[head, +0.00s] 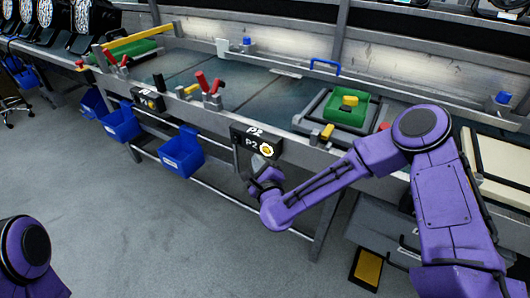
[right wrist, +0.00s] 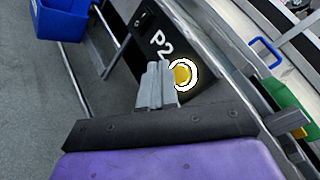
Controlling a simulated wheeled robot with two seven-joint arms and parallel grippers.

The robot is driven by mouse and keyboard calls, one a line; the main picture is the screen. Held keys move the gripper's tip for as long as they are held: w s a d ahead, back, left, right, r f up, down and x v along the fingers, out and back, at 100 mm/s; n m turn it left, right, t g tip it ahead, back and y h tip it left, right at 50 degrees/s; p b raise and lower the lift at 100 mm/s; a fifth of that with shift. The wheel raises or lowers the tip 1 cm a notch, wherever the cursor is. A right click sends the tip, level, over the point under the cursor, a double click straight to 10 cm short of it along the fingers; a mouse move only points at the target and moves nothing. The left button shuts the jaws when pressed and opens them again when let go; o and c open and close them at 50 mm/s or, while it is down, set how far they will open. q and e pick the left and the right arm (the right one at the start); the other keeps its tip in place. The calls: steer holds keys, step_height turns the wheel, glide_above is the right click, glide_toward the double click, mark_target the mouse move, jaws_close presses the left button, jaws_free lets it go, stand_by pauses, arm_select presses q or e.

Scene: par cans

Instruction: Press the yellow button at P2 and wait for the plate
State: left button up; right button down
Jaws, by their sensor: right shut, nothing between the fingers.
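The yellow button (head: 266,149) sits in a white ring on the black P2 box (head: 246,142) on the front of the bench. It also shows in the right wrist view (right wrist: 182,75). My right gripper (head: 262,167) is shut and empty, just below and in front of the button. In the right wrist view its closed fingers (right wrist: 157,83) overlap the left edge of the white ring; I cannot tell whether they touch the button. My left gripper is not in view.
Blue bins (head: 182,153) hang below the bench front on the left. Red levers (head: 207,84) and a yellow block (head: 327,132) stand along the bench edge. A grey drawer unit (head: 380,232) is under the bench at right.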

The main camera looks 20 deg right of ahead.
steer(key=s+a, duration=0.2)
steer(key=a, duration=0.1)
steer(key=shift+s+b, duration=0.2)
steer(key=shift+b, duration=0.15)
stand_by(3.9)
steer(key=s+d+f+n+g+y+p, duration=0.15)
steer(key=s+f+n+g+p, duration=0.25)
steer(key=s+f+n+g, duration=0.75)
steer(key=s+d+f+n+g+h+p, duration=0.1)
steer(key=s+d+f+n+p, duration=0.1)
steer(key=s+d, duration=0.4)
steer(key=s+d+f+n+g+h+p, duration=0.1)
steer(key=s+d+n+p, duration=0.4)
steer(key=s, duration=1.2)
steer(key=shift+s+d+f+n+h, duration=0.2)
steer(key=shift+d+f+n+h, duration=0.25)
steer(key=shift+d+n, duration=0.6)
steer(key=shift+a+r+g, duration=0.1)
steer(key=shift+a+g, duration=0.05)
steer(key=shift+g, duration=0.1)
